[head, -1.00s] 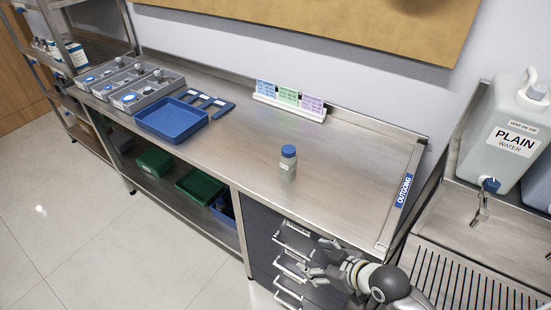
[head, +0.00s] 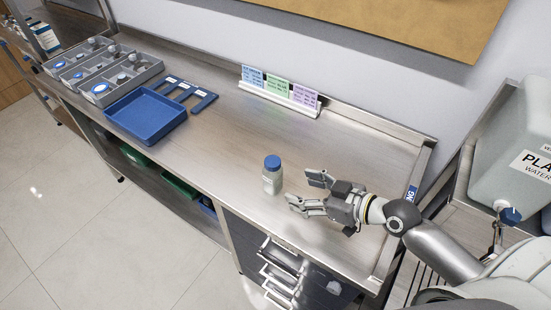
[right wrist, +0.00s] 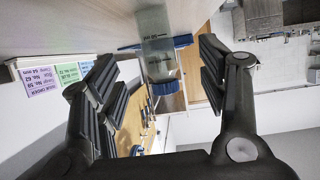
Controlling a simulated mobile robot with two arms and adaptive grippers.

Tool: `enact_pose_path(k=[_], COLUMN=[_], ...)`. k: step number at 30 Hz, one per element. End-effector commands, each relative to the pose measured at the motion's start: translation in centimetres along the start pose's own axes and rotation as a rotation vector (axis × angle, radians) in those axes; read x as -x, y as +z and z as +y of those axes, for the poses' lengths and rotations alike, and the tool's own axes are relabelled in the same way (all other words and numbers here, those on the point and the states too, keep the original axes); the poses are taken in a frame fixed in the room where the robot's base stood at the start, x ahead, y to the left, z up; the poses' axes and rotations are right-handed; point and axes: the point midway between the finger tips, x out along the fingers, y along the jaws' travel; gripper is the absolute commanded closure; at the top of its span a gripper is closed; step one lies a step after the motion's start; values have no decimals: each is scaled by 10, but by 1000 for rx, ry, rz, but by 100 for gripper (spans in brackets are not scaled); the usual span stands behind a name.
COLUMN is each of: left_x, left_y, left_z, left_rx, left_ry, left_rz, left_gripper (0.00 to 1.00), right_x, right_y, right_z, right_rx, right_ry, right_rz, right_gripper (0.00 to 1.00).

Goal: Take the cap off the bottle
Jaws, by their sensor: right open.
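The bottle (head: 272,180) stands upright on the steel bench, with its blue cap (head: 272,162) on top. My right gripper (head: 306,190) is open and empty, just to the right of the bottle with its fingers pointing at it. In the right wrist view the bottle (right wrist: 155,42) and its cap (right wrist: 167,86) show between and beyond the two spread fingers, not touching them. My left gripper is in neither view.
A blue tray (head: 178,131) lies on the bench to the left, beside grey bins (head: 128,88) and several blue flat pieces. A card holder (head: 276,97) stands at the back. A water container (head: 515,150) stands at the right. Bench around the bottle is clear.

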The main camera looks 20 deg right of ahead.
Motion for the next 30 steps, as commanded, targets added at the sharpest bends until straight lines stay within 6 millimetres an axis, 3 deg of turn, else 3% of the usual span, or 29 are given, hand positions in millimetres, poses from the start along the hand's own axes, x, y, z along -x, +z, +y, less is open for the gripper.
enact_pose_path(k=[5,13,20,30], left_x=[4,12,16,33], left_y=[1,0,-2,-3], left_z=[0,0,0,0], left_rx=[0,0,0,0], left_ry=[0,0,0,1], left_rz=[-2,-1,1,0], left_gripper=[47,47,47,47], right_x=[-10,-47,-60,-101], right_y=[-4,-5,-6,-11], right_z=[4,4,3,4], right_rx=[-2,-4,-1,-2], right_ry=[7,6,4,5], right_rz=[15,14,12,11], right_gripper=[34,34,34,34])
